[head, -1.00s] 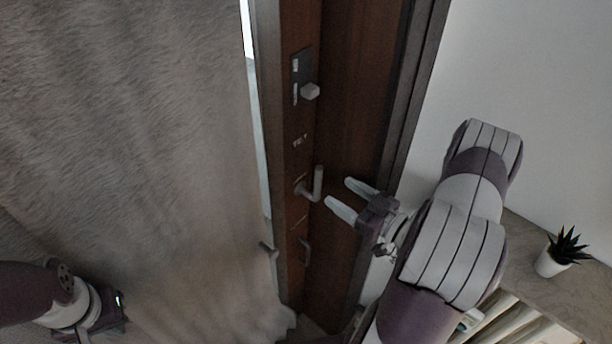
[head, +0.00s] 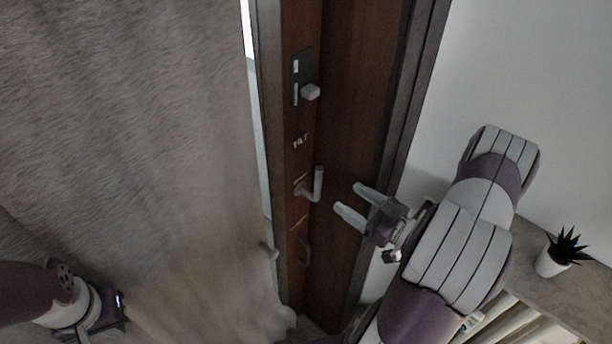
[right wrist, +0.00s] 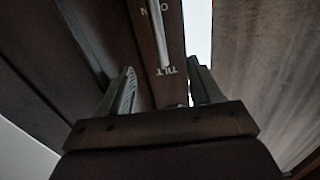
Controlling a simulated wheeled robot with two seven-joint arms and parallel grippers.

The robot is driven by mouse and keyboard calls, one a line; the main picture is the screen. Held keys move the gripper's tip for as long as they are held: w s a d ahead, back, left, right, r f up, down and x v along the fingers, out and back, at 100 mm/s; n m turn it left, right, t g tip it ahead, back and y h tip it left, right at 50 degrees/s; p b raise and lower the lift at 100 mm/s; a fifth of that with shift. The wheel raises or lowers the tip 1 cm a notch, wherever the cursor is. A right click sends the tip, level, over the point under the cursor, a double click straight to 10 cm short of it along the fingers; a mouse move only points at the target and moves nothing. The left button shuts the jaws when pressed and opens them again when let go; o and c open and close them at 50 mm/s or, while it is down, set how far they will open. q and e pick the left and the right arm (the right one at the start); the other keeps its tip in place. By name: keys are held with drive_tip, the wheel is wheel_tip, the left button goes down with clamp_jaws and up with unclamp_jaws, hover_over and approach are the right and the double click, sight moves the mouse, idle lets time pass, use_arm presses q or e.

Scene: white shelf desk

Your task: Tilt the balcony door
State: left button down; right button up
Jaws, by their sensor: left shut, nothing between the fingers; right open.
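The balcony door (head: 288,215) is a brown wooden door edge with a grey handle (head: 317,184) that points upward. Lettering is on the wood above the handle. My right gripper (head: 345,199) is open and empty, a little to the right of the handle and apart from it. In the right wrist view, the handle bar (right wrist: 159,35) shows beyond the open fingers (right wrist: 163,90), next to the word "TILT" on the wood. My left arm is at the lower left; its gripper (head: 112,310) shows only in part near the curtain, and its fingertips are hard to make out.
A grey-brown curtain (head: 120,120) covers the left side. A lock plate with a knob (head: 310,92) is above the handle. On the right, a shelf top (head: 590,290) carries a potted plant (head: 552,260) beside my right arm. A white wall is behind.

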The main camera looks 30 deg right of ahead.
drive_tip(key=v, duration=0.7)
drive_tip(key=shift+s+d, duration=0.15)
drive_tip(key=shift+s, duration=0.2)
